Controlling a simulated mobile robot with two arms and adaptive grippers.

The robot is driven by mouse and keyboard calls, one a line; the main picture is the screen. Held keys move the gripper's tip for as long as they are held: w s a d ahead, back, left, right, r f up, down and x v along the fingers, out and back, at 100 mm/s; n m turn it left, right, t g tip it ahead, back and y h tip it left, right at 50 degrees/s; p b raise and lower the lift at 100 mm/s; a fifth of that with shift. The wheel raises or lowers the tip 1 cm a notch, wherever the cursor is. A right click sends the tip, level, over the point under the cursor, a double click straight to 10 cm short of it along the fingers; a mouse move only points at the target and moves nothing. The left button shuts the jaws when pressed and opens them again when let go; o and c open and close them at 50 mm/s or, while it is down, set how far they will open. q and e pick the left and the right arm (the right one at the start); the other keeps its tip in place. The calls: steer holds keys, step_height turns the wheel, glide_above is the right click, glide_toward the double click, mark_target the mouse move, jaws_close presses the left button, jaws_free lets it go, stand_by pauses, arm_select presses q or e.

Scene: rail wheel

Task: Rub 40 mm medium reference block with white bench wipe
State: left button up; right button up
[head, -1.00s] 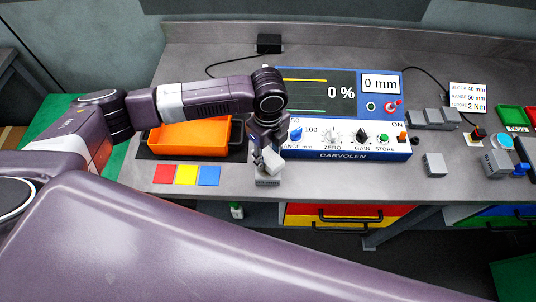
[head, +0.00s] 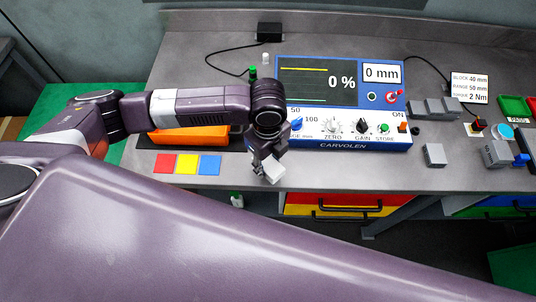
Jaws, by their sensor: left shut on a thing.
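My left gripper (head: 265,163) points down near the bench's front edge, left of the blue instrument. It is shut on the white bench wipe (head: 274,173), a small pale bundle at its tips. The small grey labelled block seen there earlier is hidden now, behind the wipe and fingers. I cannot tell whether the wipe touches it. A single grey block (head: 434,155) stands right of the instrument, and several more grey blocks (head: 433,108) stand behind it. I cannot read their sizes. My right gripper is not in view.
The blue instrument (head: 345,146) reads 0 % and 0 mm. An orange tray (head: 190,138) lies partly under my left arm. Red, yellow and blue squares (head: 187,165) lie in front. A green-capped item (head: 252,73) stands behind. A grey fixture (head: 495,154) stands right.

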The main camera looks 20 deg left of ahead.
arm_select(q)
steer(key=shift+s, duration=0.4)
steer(key=shift+w+a, duration=0.25)
steer(key=shift+w, duration=0.7)
steer(key=shift+w+a, duration=0.25)
steer(key=shift+w, duration=0.65)
steer(key=shift+w+a, duration=0.2)
steer(key=shift+w, duration=0.45)
steer(key=shift+w+a, duration=0.15)
steer(key=shift+w, duration=0.5)
steer(key=shift+r, duration=2.95)
step_height(320, 180, up, 3)
